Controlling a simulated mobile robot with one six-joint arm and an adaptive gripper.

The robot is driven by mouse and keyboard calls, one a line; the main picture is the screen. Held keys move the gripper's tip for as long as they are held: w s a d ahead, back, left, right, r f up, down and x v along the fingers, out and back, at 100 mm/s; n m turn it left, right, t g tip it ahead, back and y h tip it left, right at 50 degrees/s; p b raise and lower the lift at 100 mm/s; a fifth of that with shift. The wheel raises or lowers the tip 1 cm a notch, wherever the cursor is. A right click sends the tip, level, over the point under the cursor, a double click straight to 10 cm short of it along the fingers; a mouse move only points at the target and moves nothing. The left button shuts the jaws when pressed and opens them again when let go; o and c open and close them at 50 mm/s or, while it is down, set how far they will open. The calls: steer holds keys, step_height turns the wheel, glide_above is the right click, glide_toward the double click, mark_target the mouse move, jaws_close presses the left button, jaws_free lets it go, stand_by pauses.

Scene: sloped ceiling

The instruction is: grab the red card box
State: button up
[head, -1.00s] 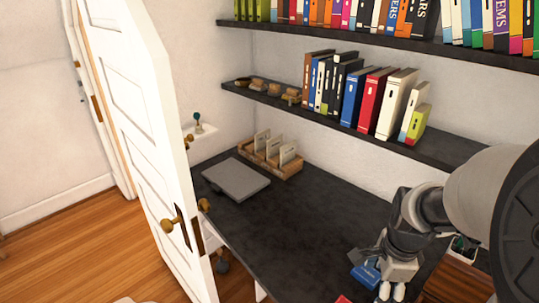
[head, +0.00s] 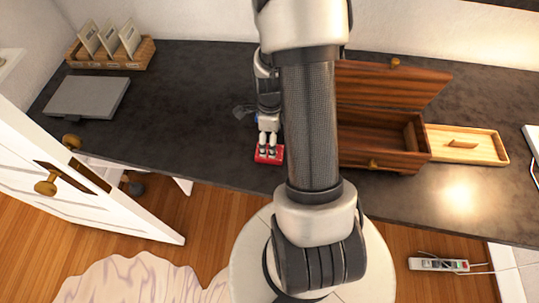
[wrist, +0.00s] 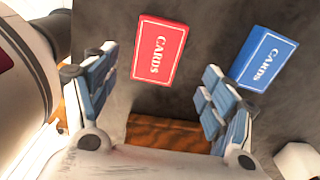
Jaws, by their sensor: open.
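The red card box (wrist: 160,50) lies flat on the dark desk, its white "CARDS" lettering facing up. In the wrist view it sits between and just beyond the fingertips of my gripper (wrist: 157,82), nearer the left finger. In the head view the red card box (head: 269,156) shows at the tips of my gripper (head: 267,148), close to the desk's front edge; the fingers hide part of it. My gripper is open and empty. A blue card box (wrist: 264,57) lies to the right in the wrist view, outside the right finger.
A wooden chest (head: 382,140) with its lid raised stands right of my arm, with a light wooden tray (head: 480,145) beside it. A grey laptop (head: 88,97) and a wooden card holder (head: 132,60) are at the left. The desk between laptop and gripper is clear.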

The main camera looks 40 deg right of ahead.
steer(key=shift+a+f+b, duration=0.2)
steer(key=shift+f+b, duration=1.05)
steer(key=shift+f, duration=1.85)
steer(key=shift+s, duration=0.1)
steer(key=c, duration=1.2)
